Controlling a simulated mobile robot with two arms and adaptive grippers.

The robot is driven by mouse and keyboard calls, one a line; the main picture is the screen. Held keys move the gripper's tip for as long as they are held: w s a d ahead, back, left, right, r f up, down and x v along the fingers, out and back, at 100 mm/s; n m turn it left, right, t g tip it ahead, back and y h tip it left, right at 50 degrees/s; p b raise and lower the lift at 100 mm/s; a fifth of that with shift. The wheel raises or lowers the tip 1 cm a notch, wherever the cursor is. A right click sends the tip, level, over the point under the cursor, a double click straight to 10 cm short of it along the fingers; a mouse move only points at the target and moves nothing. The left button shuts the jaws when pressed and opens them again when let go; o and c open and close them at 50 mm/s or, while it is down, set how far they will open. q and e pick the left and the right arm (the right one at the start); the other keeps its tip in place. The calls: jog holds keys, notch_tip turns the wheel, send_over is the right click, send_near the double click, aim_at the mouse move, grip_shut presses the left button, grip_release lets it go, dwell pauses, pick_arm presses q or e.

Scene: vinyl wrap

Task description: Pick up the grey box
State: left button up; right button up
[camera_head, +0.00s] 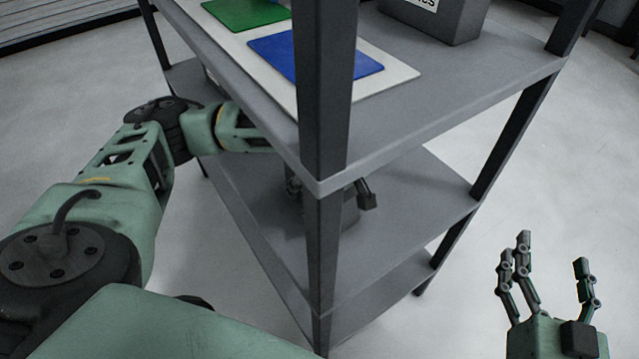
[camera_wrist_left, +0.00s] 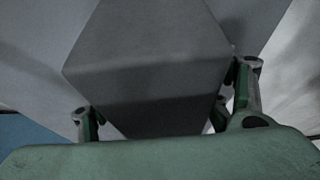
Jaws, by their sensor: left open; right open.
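A grey box (camera_wrist_left: 150,45) fills the middle of the left wrist view, close in front of my left gripper (camera_wrist_left: 160,108). The fingers are open, on both sides of the box's near part. I cannot tell whether they touch it. In the head view, my left arm reaches into the shelf at its middle level. A grey block (camera_head: 349,212) shows there beside a dark finger, mostly hidden by the front post and top board. My right gripper (camera_head: 543,268) is open and empty, outside the shelf at the lower right.
The shelf's dark front post (camera_head: 324,100) and top board (camera_head: 450,85) stand close to my left arm. On top are a white board (camera_head: 400,76) with green (camera_head: 240,12) and blue (camera_head: 310,60) sheets, and a labelled grey box (camera_head: 450,22). Floor on the right is clear.

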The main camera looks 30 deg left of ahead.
pick_arm(q)
jog(key=shift+a+f, duration=0.1)
jog(key=shift+a, duration=0.05)
jog(key=c, duration=1.6)
jog(key=shift+c, duration=0.4)
jog(key=shift+w, duration=0.1)
